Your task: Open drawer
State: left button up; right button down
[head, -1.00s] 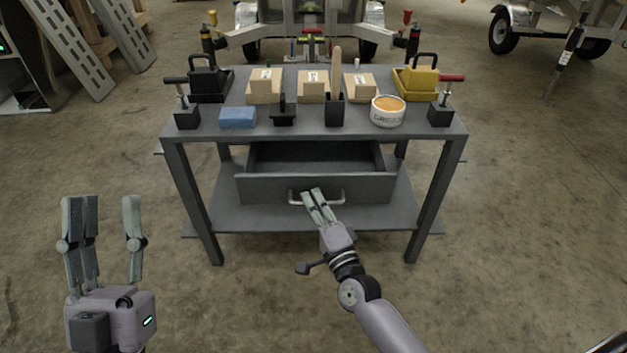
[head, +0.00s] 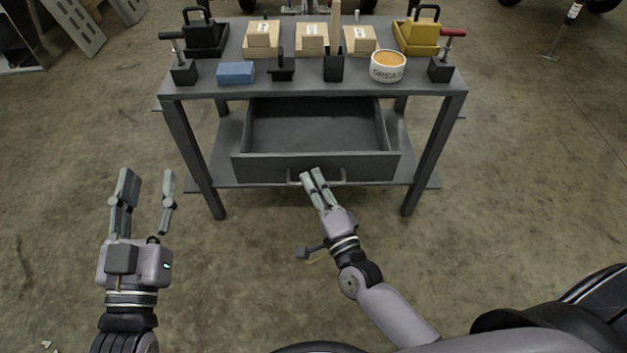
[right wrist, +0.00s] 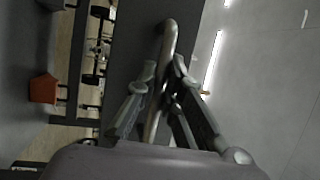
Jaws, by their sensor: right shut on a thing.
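The dark grey drawer (head: 255,168) under the grey workbench (head: 300,88) stands pulled out, and its empty inside shows in the head view. A metal bar handle (head: 335,182) is on its front. My right gripper (head: 312,174) is shut on the handle, left of its middle. In the right wrist view the fingers (right wrist: 165,90) close around the handle (right wrist: 157,112). My left gripper (head: 148,178) is open and empty, apart from the bench at the left.
On the bench top are a blue block (head: 236,73), several cardboard boxes (head: 311,42), a tin (head: 387,68), a yellow case (head: 417,35) and a black case (head: 205,38). A lower shelf (head: 228,150) is under the drawer. The floor in front is clear.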

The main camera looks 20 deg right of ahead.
jog(key=c, duration=1.7)
grip_release()
jog(key=v, duration=1.2)
